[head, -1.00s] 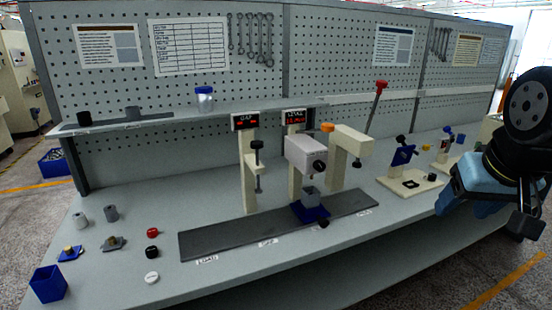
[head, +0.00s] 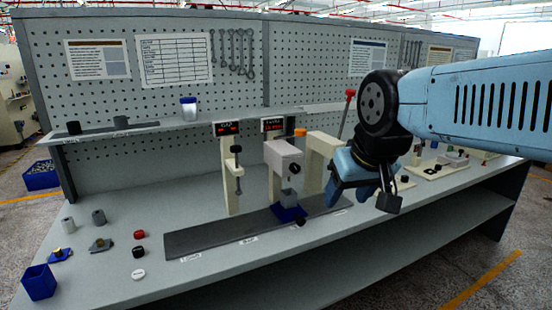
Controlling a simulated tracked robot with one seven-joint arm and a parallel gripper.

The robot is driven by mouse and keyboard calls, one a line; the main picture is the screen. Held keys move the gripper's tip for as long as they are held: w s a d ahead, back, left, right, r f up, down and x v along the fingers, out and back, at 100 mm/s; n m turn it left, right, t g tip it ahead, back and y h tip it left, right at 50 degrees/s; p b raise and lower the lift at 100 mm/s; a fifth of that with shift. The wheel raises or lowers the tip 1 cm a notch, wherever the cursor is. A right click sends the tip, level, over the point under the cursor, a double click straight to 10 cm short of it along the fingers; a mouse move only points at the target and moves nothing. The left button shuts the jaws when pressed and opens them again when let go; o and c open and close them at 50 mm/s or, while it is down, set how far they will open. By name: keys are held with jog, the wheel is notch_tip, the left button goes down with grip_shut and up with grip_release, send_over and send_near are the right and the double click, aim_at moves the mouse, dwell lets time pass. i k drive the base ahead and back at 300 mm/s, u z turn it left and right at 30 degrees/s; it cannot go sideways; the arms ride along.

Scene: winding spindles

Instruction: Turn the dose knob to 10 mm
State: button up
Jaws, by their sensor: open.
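Which knob is the dose knob I cannot tell for certain. A grey-white box head (head: 284,155) on a cream post carries a dark round knob (head: 295,168) on its side, above a blue base (head: 289,214) with a grey block. A small black knob (head: 300,221) sits at the front of that base. A display (head: 273,125) behind the head shows red figures too small to read. My gripper (head: 343,195) is open and empty in the head view, right of this station and apart from it. It partly hides the bench behind it.
Left of the station stands a clamp-like post with a black spindle (head: 238,170) and its own display (head: 227,128). A cream press (head: 322,155) with a red-tipped lever (head: 349,95) stands right. Loose caps (head: 139,251) and a blue bin (head: 39,281) lie left.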

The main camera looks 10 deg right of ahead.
aim_at(294, 168)
jog(key=z, duration=0.1)
jog(key=k, duration=1)
jog(key=z, duration=1.7)
jog(key=i, duration=0.9)
jog(key=u, duration=1.15)
